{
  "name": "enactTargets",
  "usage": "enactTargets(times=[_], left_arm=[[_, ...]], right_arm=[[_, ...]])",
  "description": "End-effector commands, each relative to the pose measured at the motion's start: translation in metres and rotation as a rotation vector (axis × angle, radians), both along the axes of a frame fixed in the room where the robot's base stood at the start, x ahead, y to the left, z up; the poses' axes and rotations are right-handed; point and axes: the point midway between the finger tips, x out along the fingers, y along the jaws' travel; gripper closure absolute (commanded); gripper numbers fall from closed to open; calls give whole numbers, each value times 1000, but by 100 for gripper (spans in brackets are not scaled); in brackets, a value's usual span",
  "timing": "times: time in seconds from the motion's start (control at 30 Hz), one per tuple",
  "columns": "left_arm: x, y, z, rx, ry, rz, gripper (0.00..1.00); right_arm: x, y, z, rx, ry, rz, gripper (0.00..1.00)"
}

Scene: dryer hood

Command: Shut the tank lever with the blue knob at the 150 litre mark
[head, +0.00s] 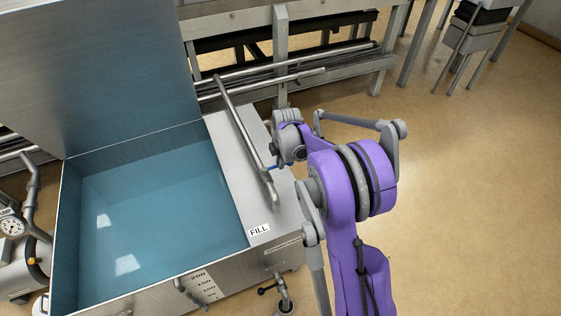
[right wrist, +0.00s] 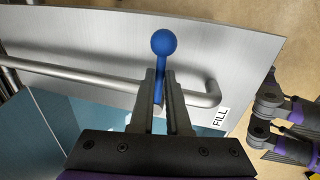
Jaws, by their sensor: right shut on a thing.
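My right gripper (right wrist: 161,78) is shut on the stem just below the knob. In the head view my right arm's wrist hides most of the lever, and only a bit of blue (head: 279,167) shows beside the fill pipe (head: 243,132). The open tank (head: 158,213) holds blue-green water. Its front scale (head: 203,285) shows marks for 200, 150, 100 and 50. I cannot read the water level against it. My left gripper is not in view.
The raised tank lid (head: 90,70) stands at the upper left. A FILL label (head: 259,230) is on the tank's top plate. A black-handled valve (head: 268,290) is at the lower front. A gauge (head: 12,226) is at the far left.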

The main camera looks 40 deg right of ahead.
Motion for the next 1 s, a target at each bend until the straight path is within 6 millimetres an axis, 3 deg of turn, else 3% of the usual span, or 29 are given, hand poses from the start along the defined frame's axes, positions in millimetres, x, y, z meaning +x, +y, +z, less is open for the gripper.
enactTargets(times=[0.3,0.33,0.5,0.83,1.0], left_arm=[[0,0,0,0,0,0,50],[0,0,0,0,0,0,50],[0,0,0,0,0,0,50],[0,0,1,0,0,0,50],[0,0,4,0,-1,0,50]], right_arm=[[1,-1,1,-1,-4,1,100],[1,-1,1,-1,-4,1,84],[1,-1,1,-1,-3,0,55],[0,0,3,-1,-2,0,55],[-4,1,25,0,-2,-1,55]])
